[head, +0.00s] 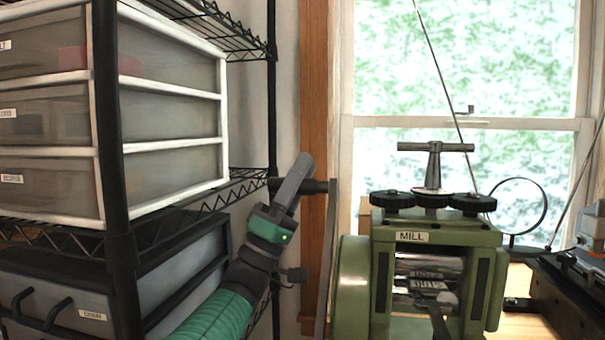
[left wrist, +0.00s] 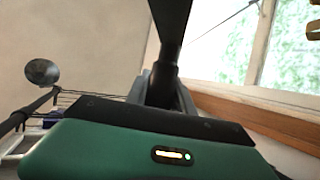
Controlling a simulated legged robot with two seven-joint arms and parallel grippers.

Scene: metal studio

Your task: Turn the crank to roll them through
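The green rolling mill (head: 411,262), labelled MILL, stands at the lower right in the head view. Its shiny rollers (head: 425,268) show in the front opening. The crank (head: 325,265) is a dark upright arm at the mill's left side, with a dark handle (head: 318,187) pointing left from its top. My left gripper (head: 294,183) is at this handle, its grey fingers closed around it. In the left wrist view, a dark bar runs between the fingers (left wrist: 163,88). A small grey piece (head: 446,299) on a dark stem shows before the rollers; I cannot tell what it is. My right gripper is not identifiable.
A black wire rack (head: 115,200) with drawers (head: 170,165) and a grey case (head: 180,270) stands close on the left. A window (head: 460,70) is behind the mill. A ring on a stand (head: 545,205) and dark equipment (head: 565,290) are at the right.

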